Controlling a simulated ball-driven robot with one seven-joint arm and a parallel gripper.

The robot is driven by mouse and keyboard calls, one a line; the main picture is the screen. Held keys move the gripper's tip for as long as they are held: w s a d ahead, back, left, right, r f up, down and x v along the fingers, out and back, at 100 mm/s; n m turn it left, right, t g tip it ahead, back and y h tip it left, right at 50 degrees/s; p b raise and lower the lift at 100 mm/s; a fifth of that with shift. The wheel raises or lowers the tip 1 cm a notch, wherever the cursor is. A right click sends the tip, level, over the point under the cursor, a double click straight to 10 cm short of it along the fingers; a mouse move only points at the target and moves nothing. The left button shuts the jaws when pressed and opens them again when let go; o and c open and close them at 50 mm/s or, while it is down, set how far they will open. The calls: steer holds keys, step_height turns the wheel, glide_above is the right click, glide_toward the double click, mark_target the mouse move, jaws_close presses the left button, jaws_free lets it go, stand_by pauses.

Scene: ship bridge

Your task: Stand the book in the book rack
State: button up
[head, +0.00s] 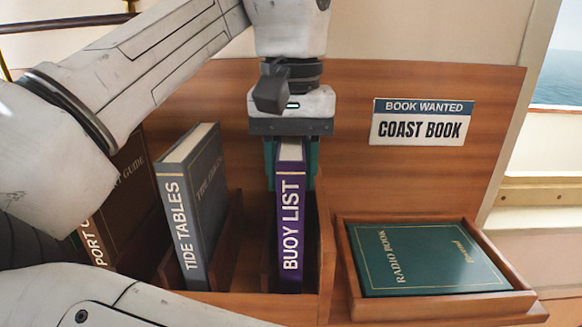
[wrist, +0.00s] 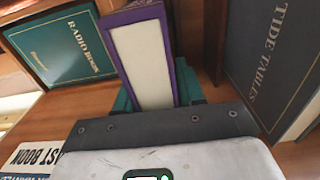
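The purple BUOY LIST book (head: 290,225) is upright in the right-hand slot of the wooden book rack (head: 243,306), spine facing out. My gripper (head: 290,170) comes down from above, its teal fingers against both sides of the book's upper part, shut on it. In the wrist view the book's pale page edge (wrist: 142,65) shows between the fingers (wrist: 157,97). I cannot tell whether its bottom touches the rack floor. The grey TIDE TABLES book (head: 195,205) leans in the slot to the left; it also shows in the wrist view (wrist: 275,60).
A brown PORT GUIDE book (head: 125,195) stands at far left, partly behind my arm. A green RADIO BOOK (head: 430,258) lies in a wooden tray (head: 440,306) at right. A sign (head: 422,122) on the back panel reads BOOK WANTED, COAST BOOK.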

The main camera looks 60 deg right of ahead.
steer(key=o, duration=0.4)
steer(key=shift+r, duration=0.1)
step_height(320, 180, up, 12)
steer(key=p, duration=0.6)
steer(key=shift+p, duration=0.4)
